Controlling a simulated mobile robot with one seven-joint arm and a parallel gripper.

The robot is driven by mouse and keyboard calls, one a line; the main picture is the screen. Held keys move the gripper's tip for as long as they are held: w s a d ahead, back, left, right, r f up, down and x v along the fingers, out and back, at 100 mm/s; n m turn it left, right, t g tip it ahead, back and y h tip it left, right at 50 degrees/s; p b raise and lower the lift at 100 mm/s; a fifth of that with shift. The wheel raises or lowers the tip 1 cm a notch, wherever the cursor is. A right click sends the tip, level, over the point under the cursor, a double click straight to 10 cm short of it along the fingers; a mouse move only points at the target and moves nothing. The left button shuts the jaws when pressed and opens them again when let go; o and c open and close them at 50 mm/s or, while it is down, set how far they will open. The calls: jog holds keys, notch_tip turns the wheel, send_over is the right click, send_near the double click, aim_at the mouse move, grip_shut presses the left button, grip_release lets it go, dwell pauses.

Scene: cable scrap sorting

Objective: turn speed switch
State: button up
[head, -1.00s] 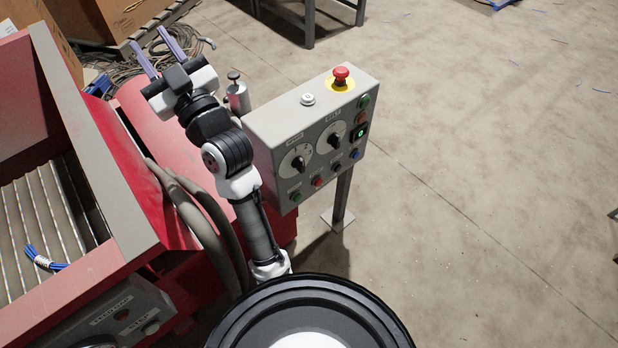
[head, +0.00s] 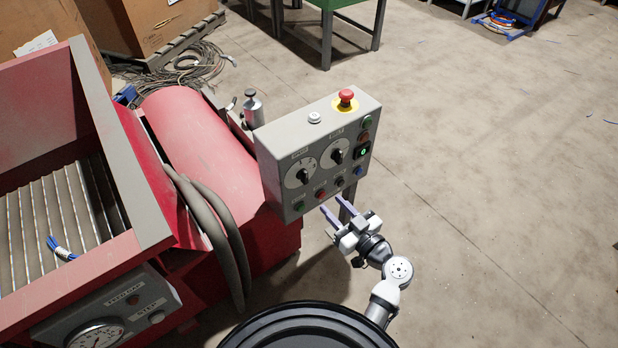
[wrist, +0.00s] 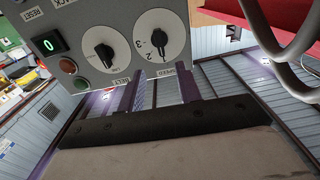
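The grey control box shows two round white dials with black knobs. The speed switch (head: 303,174) is the left dial in the head view, with numbers around it. In the wrist view the box appears upside down, and the speed switch (wrist: 158,40) is the right dial, above the SPEED label. The belt switch (head: 338,156) is beside it; it also shows in the wrist view (wrist: 104,52). My gripper (head: 333,204) is open and empty, in front of the box's lower edge and apart from both knobs. Its two purple fingers (wrist: 161,72) point towards the box.
A red emergency button (head: 346,95) and a small white button (head: 314,118) sit on the box's top. Several coloured buttons line its front. A red machine (head: 205,140) with grey hoses (head: 215,215) stands left. The floor (head: 500,200) right is clear.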

aim_at(307, 178)
jog(key=p+x, duration=0.2)
jog(key=x, duration=0.8)
jog(key=shift+r+p, duration=0.15)
jog(key=shift+p, duration=0.15)
jog(key=shift+w+a, duration=0.3)
jog(key=shift+w, duration=0.1)
grip_shut()
